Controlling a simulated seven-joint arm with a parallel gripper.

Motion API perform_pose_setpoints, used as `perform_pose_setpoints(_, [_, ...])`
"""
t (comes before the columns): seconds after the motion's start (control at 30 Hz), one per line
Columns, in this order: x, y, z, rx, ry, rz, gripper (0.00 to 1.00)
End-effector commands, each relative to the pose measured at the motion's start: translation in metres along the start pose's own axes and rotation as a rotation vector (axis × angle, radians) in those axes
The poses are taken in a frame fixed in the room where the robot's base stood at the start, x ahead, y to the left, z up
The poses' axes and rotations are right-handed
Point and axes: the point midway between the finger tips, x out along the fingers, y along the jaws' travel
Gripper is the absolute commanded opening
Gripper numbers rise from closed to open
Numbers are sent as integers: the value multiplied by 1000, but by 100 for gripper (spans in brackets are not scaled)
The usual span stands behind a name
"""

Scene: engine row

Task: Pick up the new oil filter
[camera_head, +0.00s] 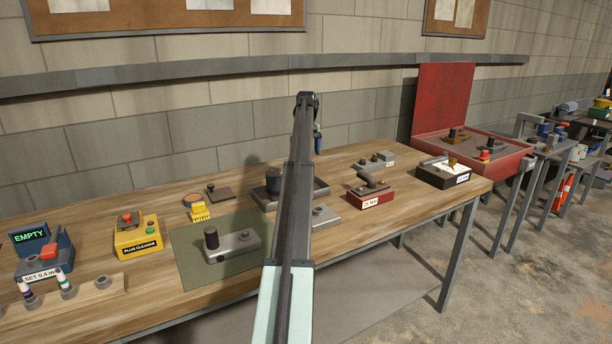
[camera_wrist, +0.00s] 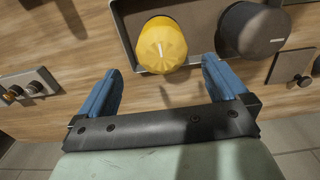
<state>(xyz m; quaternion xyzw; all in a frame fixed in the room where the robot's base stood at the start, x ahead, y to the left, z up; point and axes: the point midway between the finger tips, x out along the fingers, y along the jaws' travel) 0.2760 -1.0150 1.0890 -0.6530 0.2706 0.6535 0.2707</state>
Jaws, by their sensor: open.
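A yellow ribbed cylinder (camera_wrist: 161,45), seen from above in the wrist view, looks like the new oil filter. It stands in a grey tray (camera_wrist: 130,40) beside a larger dark cylinder (camera_wrist: 254,30). My gripper (camera_wrist: 161,70) is open and empty, with its blue fingers either side of the yellow cylinder's near edge in the picture; no contact shows. In the head view the dark cylinder (camera_head: 273,177) stands in the tray (camera_head: 322,188), and my arm hides the yellow one. One blue fingertip of my gripper (camera_head: 318,140) shows there, above the bench.
A grey block with knobs (camera_head: 379,159) and a red-based stamp-like tool (camera_head: 370,192) lie right of my arm. A green mat (camera_head: 190,265) with a grey part (camera_head: 232,244) and a yellow plug-cleaner box (camera_head: 138,238) lie left. A red case (camera_head: 470,155) stands at the right.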

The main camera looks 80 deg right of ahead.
Motion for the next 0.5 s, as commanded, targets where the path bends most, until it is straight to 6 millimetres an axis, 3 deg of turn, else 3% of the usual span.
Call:
perform_pose_setpoints(0.2, [38,-1,1,0,0,-1,100])
perform_pose_setpoints(0.5, [55,-2,1,0,0,0,100])
